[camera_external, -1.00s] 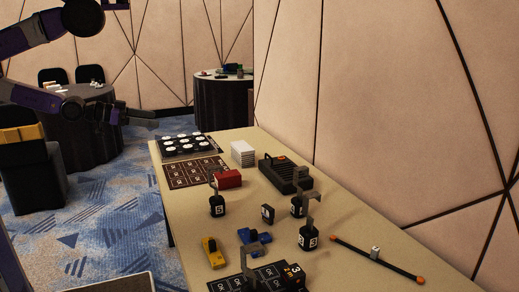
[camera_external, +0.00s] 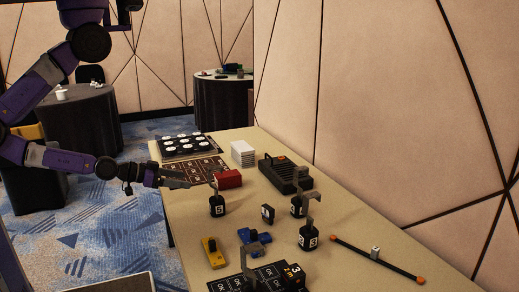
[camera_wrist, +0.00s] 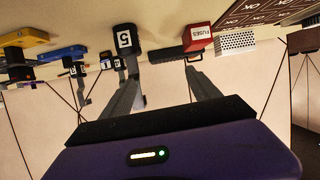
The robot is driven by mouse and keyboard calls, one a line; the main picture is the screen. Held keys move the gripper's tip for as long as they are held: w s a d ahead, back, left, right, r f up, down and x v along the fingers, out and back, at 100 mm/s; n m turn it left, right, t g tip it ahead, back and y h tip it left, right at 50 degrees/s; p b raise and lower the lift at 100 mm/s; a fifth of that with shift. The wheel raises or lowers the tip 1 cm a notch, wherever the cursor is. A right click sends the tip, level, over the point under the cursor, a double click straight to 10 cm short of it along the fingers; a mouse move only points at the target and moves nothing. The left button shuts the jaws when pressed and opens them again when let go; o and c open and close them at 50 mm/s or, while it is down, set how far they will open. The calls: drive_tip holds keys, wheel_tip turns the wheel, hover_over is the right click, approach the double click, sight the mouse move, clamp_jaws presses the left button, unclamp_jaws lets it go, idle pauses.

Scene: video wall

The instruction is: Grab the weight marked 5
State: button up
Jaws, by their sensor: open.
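The weight marked 5 (camera_external: 217,206) is a black block with a tall grey hook, upright near the left edge of the table (camera_external: 355,215). In the wrist view, which is upside down, its white label reads 5 (camera_wrist: 124,40). My gripper (camera_external: 188,183) is open and empty, just left of this weight at about hook height. In the wrist view my gripper (camera_wrist: 162,78) has its fingers spread. The left finger overlaps the hook in that picture; I cannot tell whether they touch. Other hooked weights stand farther right (camera_external: 298,207) and nearer (camera_external: 308,238); their labels are hard to read.
A red fuses box (camera_external: 229,178) stands close behind the weight. A yellow tool (camera_external: 213,252) and a blue item (camera_external: 254,239) lie in front. A black device (camera_external: 286,172) sits behind right, and a long rod (camera_external: 375,260) lies at the right. A wall borders the table's right side.

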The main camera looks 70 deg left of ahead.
sight(210, 203)
drive_tip(key=shift+m, duration=0.4)
drive_tip(key=w+d+f, duration=0.2)
drive_tip(key=w+d+f+b, duration=0.1)
drive_tip(key=w+f, duration=0.1)
drive_tip(key=f, duration=0.1)
drive_tip(key=w+d+f+b, duration=0.1)
drive_tip(key=w+d+f, duration=0.1)
drive_tip(key=w, duration=0.1)
drive_tip(key=shift+d+f, duration=0.25)
drive_tip(key=shift+d, duration=0.1)
drive_tip(key=shift+h, duration=0.3)
drive_tip(key=shift+p+x, duration=0.4)
drive_tip(key=shift+x, duration=3.3)
drive_tip(key=shift+r, duration=0.15)
clamp_jaws()
drive_tip(key=shift+w+r, duration=0.1)
drive_tip(key=shift+r, duration=0.05)
